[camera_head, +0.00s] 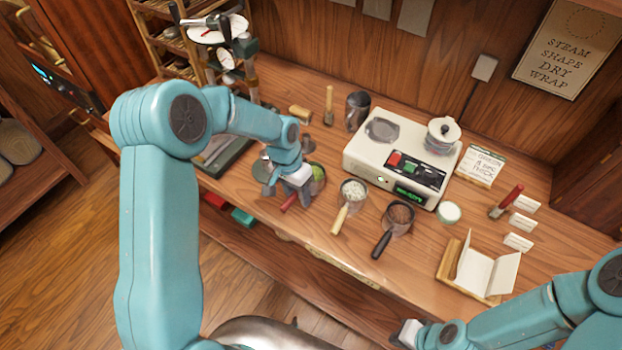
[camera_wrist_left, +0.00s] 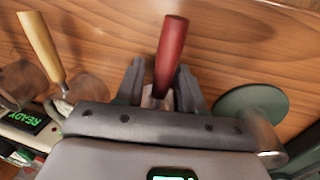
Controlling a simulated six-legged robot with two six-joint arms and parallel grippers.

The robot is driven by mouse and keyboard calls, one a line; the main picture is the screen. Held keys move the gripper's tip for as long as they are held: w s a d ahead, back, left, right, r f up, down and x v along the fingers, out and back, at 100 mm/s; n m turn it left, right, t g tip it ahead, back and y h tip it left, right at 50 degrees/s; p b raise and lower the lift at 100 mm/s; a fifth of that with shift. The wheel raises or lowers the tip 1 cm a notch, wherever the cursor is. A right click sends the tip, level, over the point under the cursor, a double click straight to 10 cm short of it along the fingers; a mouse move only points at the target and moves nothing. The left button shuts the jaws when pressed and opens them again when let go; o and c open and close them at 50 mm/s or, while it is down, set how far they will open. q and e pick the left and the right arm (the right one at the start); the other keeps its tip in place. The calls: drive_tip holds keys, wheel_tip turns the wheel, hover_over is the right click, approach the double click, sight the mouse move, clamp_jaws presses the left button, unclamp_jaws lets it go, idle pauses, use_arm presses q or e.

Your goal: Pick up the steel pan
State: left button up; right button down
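The steel pan with green contents (camera_head: 318,174) stands near the table's front edge, and its red handle (camera_head: 289,202) points toward me. My left gripper (camera_head: 287,194) is over the handle and covers much of the pan in the head view. In the left wrist view, the red handle (camera_wrist_left: 171,48) rises between the two fingers (camera_wrist_left: 161,80), which stand on either side of it near its metal neck. A sliver of table shows beside the handle, so the fingers look open. The pan's bowl is hidden in the wrist view. My right gripper (camera_head: 408,333) is low at the front; its fingers are unclear.
A cream-handled pan (camera_head: 341,217) and a black-handled pan (camera_head: 383,243) stand just right. A cream machine (camera_head: 357,163) is behind them. A green disc (camera_wrist_left: 252,101) with a steel cylinder (camera_wrist_left: 263,139) is close by the gripper. The front right holds a wooden stand (camera_head: 447,265).

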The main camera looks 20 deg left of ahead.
use_arm(q)
drive_tip(key=c, duration=0.5)
drive_tip(key=shift+s+a+r, duration=0.1)
drive_tip(key=shift+a+r, duration=0.05)
clamp_jaws()
drive_tip(key=shift+r, duration=0.15)
wheel_tip(320, 180, up, 19)
drive_tip(key=b, duration=0.2)
drive_tip(key=s+d+f+n, duration=0.2)
drive_tip(key=d+f, duration=0.2)
drive_tip(key=f, duration=0.6)
drive_tip(key=shift+f, duration=0.15)
